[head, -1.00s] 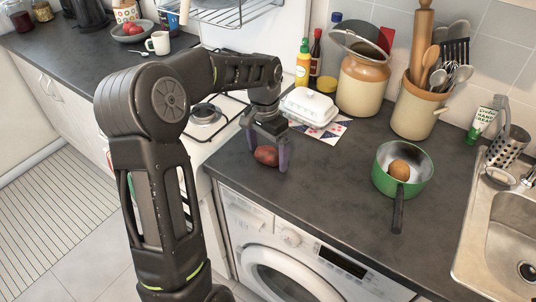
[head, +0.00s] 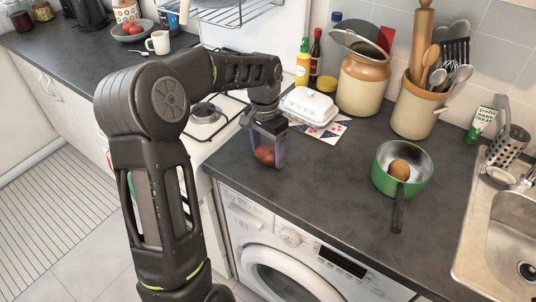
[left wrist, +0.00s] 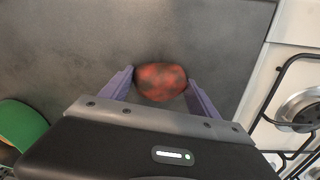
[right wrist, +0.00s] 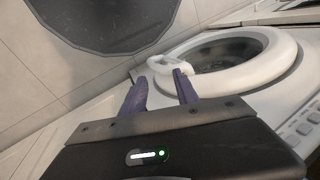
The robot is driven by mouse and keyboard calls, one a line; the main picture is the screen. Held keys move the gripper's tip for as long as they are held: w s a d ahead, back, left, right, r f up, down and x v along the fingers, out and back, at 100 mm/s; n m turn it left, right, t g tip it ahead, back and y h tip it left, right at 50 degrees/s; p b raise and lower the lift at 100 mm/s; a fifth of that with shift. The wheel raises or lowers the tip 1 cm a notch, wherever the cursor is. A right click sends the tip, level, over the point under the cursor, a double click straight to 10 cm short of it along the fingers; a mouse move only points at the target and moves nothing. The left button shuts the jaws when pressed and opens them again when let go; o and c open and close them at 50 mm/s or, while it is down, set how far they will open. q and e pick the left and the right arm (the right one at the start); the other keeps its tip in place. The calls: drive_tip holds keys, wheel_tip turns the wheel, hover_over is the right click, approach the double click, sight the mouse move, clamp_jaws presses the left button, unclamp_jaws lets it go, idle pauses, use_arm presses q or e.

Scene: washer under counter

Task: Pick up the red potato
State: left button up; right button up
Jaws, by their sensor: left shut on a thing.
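The red potato (head: 264,155) is between the fingers of my left gripper (head: 266,160), at the left part of the dark counter. In the left wrist view the mottled red potato (left wrist: 161,82) sits between the two purple fingertips, which close on its sides. I cannot tell whether it still touches the counter. My right gripper (right wrist: 160,88) shows only in the right wrist view, its two fingers apart with nothing between them, in front of the washer.
A green pan (head: 403,170) with a brown potato (head: 399,169) inside stands right of the gripper. The stove (head: 210,125) is left, the sink (head: 510,235) far right. The counter's middle is clear.

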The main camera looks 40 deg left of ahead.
sight(268, 148)
use_arm(q)
drive_tip(key=c, duration=0.3)
wheel_tip(268, 148, up, 10)
drive_tip(key=shift+b, duration=0.3)
idle(2.1)
